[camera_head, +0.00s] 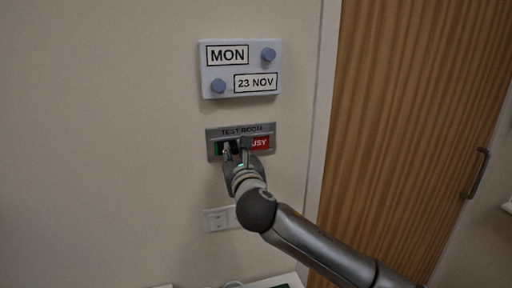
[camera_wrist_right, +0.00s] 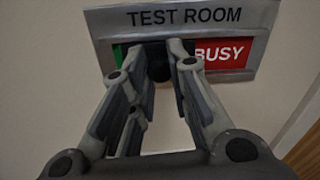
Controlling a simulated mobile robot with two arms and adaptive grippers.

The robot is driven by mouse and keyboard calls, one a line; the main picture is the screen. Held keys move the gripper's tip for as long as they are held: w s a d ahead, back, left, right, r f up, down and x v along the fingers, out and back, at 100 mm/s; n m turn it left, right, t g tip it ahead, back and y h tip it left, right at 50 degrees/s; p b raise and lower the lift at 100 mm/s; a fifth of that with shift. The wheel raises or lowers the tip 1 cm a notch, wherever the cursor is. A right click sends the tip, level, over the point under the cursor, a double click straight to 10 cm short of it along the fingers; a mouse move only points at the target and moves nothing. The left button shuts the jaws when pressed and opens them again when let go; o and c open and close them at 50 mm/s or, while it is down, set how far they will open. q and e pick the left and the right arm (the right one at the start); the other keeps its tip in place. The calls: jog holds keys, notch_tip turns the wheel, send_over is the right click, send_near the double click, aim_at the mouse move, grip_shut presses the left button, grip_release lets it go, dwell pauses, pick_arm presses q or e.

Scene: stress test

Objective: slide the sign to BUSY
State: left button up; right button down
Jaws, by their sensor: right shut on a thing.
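The grey TEST ROOM sign (camera_head: 241,131) is mounted on the wall, and it also shows at the top of the right wrist view (camera_wrist_right: 186,16). A red BUSY panel (camera_wrist_right: 222,53) shows on its right side. A narrow strip of green (camera_wrist_right: 118,54) shows on its left side. A dark slider knob (camera_wrist_right: 158,70) is in the slot between them. My right gripper (camera_head: 237,149) is at the sign, shut on the knob, with its fingers on both sides of it (camera_wrist_right: 164,62). The fingers hide part of the slot. My left gripper is not in view.
A white board (camera_head: 240,68) with MON and 23 NOV labels and two blue-grey knobs hangs above the sign. A wall switch plate (camera_head: 216,220) is below, partly behind my right arm. A wooden door (camera_head: 415,110) with a handle (camera_head: 478,172) is at right.

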jog(key=shift+s+a, duration=0.15)
jog(key=shift+a, duration=0.35)
jog(key=c, duration=1.3)
grip_release()
jog(key=shift+d, duration=0.1)
jog(key=v, duration=1.2)
